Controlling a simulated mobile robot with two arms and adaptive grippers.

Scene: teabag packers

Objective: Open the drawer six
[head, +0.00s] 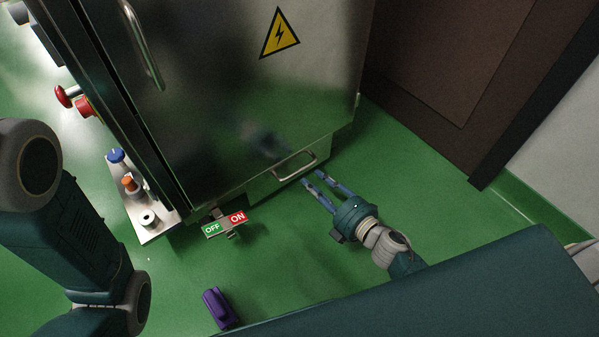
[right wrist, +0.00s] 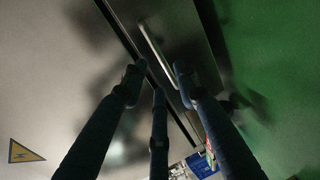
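A low metal drawer (head: 262,188) with a bar handle (head: 295,166) is at the bottom of the steel cabinet in the head view. Its front looks flush with the cabinet, and I see no number on it. The handle also shows in the right wrist view (right wrist: 156,47), beyond the fingertips. My right gripper (head: 313,179) is open and empty, its fingertips just in front of the handle's right part. My left gripper is out of view.
The cabinet (head: 230,100) has a tall door handle (head: 142,45) and a warning sign (head: 279,33). An OFF/ON switch sign (head: 225,224) sticks out left of the drawer. A purple object (head: 219,308) is on the green floor. Floor before the drawer looks clear.

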